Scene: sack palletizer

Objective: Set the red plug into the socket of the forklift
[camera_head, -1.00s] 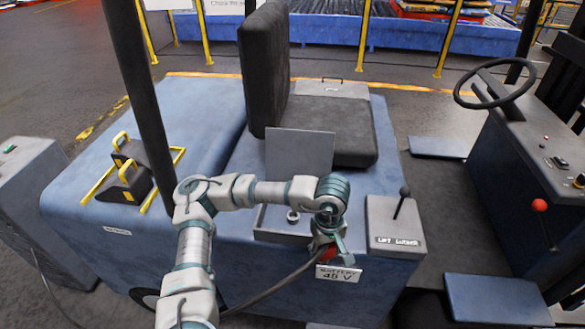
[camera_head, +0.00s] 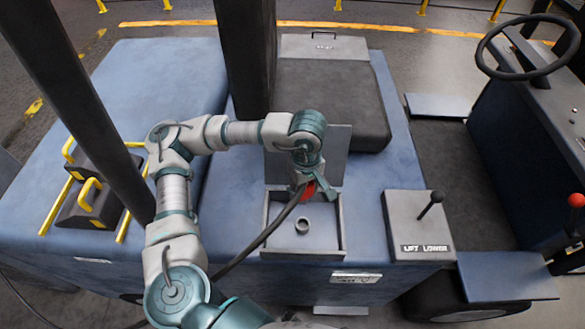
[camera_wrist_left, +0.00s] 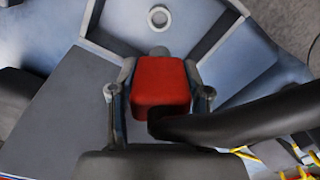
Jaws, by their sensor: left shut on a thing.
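My left gripper (camera_head: 311,186) is shut on the red plug (camera_head: 309,191), which shows mostly hidden behind the fingers in the head view. In the left wrist view, the red plug (camera_wrist_left: 161,80) sits between the two fingers of the left gripper (camera_wrist_left: 160,98), with its thick black cable running off to the right. The socket (camera_head: 302,225) is a round grey ring in a shallow open box on the blue forklift (camera_head: 232,190). In the left wrist view the socket (camera_wrist_left: 159,17) lies beyond the plug, apart from it. My right gripper is not in view.
The raised lid (camera_head: 335,143) stands behind the open box, close to the gripper. A lift/lower lever box (camera_head: 420,232) stands to the right. The black seat (camera_head: 345,105) is behind. The plug's cable (camera_head: 262,237) trails down to the left. A dark post crosses at left.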

